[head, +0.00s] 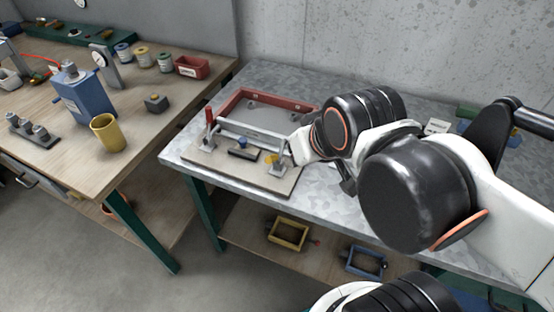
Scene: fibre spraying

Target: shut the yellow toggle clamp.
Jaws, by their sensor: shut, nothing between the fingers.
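The yellow toggle clamp (271,159) shows as a small yellow patch beside a grey metal bracket at the right end of the fixture plate (232,170). Its lever is too small and partly covered to tell its angle. My arm's white wrist link reaches just above and right of the clamp. My gripper (347,186) shows only as a dark end below the wrist, right of the plate and apart from the yellow patch. It is shut with nothing in it; most of it is hidden by my arm.
A red-handled clamp (209,118) stands upright at the plate's left end, with a grey bar (252,132) across the plate. A red frame (240,98) lies behind. A wooden bench (150,150) at left holds a yellow cup (108,133).

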